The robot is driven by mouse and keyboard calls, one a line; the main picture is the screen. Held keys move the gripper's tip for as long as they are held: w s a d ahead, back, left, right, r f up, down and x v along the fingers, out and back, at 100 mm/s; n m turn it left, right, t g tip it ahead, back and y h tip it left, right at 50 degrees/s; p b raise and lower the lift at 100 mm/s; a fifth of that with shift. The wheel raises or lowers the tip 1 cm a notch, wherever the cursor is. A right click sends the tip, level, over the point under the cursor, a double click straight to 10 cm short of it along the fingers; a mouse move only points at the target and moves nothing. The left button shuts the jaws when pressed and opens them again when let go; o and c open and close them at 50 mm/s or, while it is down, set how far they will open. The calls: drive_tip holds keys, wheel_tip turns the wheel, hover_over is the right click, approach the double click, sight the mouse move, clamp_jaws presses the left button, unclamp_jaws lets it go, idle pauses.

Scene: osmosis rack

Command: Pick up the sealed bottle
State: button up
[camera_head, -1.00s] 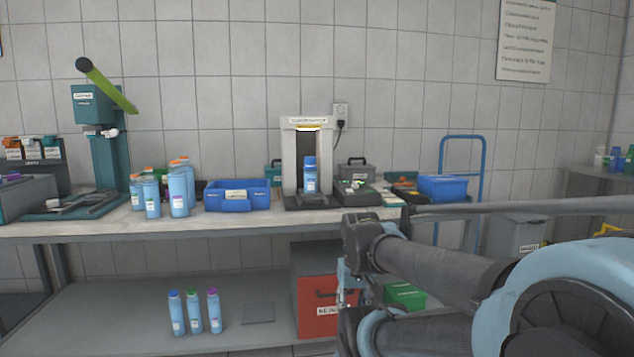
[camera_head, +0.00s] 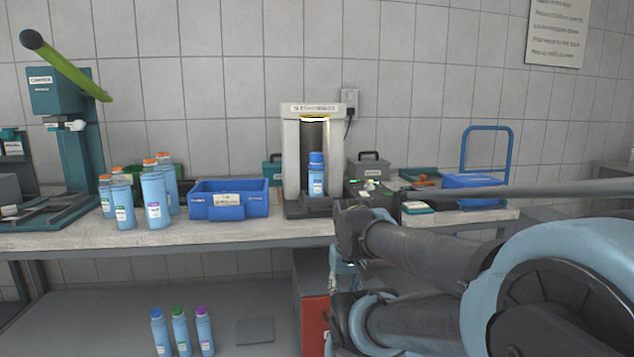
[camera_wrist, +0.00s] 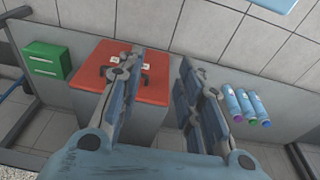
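A blue bottle with a blue cap (camera_head: 316,175) stands upright inside a grey bench machine (camera_head: 291,160) with a lit top opening. I take it for the sealed bottle, though its seal is too small to check. My gripper shows in the wrist view (camera_wrist: 160,72) with its two fingers apart and nothing between them. It points down over a red-topped bin (camera_wrist: 140,72), below and away from the bench bottle. In the head view my arm hides most of the gripper.
Several blue bottles with orange caps (camera_head: 157,200) and a blue bin (camera_head: 228,200) stand left of the machine. Three capped bottles (camera_head: 181,331) stand on the lower shelf. A green box (camera_wrist: 47,62) lies left in the wrist view.

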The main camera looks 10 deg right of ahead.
drive_tip(key=shift+o, duration=0.3)
drive_tip(key=shift+w+a, duration=0.1)
drive_tip(key=shift+a, duration=0.15)
drive_tip(key=o, duration=0.4)
drive_tip(key=shift+s+r, duration=0.2)
drive_tip(key=o, duration=0.5)
drive_tip(key=r, duration=0.1)
drive_tip(key=w+r, duration=0.1)
drive_tip(key=r, duration=0.1)
drive_tip(key=shift+w+a+r+n, duration=0.1)
drive_tip(key=shift+w+r+n, duration=0.05)
drive_tip(key=shift+n, duration=0.15)
wheel_tip(320, 180, up, 37)
drive_tip(key=n+y, duration=0.2)
drive_tip(key=n, duration=0.4)
hover_over(315, 168)
drive_tip(key=d, duration=0.3)
drive_tip(key=x, duration=1.7)
drive_tip(key=shift+w+d, duration=0.15)
drive_tip(key=shift+w, duration=0.05)
